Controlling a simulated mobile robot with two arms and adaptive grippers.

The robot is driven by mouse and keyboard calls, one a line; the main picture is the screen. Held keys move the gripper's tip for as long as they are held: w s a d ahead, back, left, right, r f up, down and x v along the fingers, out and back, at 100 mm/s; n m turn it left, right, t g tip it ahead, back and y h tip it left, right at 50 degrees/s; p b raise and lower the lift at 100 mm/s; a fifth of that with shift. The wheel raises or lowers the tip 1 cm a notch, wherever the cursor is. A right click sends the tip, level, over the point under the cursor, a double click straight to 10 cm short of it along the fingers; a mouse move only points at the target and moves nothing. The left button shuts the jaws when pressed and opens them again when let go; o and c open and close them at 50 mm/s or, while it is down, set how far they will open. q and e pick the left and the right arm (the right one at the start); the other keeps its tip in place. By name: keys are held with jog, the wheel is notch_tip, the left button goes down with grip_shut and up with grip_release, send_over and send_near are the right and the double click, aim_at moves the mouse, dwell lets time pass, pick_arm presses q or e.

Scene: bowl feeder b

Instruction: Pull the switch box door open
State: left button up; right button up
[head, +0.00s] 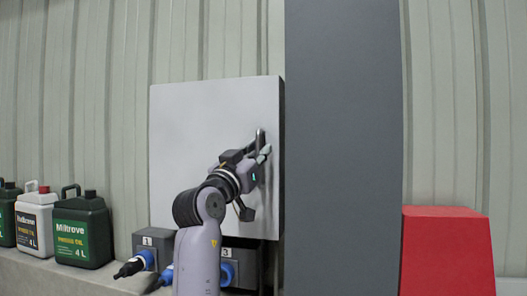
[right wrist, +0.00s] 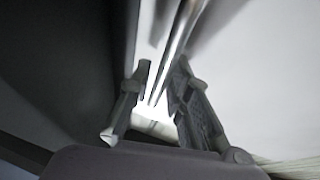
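The switch box door (head: 200,125) is a flat light grey panel on the ribbed wall and looks shut. Its metal handle (head: 261,138) stands upright near the right edge. My right gripper (head: 262,160) is at the handle, in front of the door's right side, and partly covers it. In the right wrist view the two fingers of the right gripper (right wrist: 162,75) are apart, and the shiny handle bar (right wrist: 184,35) runs down into the gap between them. Clear space shows beside the bar; contact cannot be told. My left gripper is out of view.
A dark grey column (head: 344,140) stands close to the right of the box. A red block (head: 447,250) is further right. Numbered sockets with blue plugs (head: 145,260) sit under the box. Oil canisters (head: 83,235) stand on a ledge at the left.

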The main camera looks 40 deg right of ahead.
jog(key=shift+c, duration=0.5)
grip_shut()
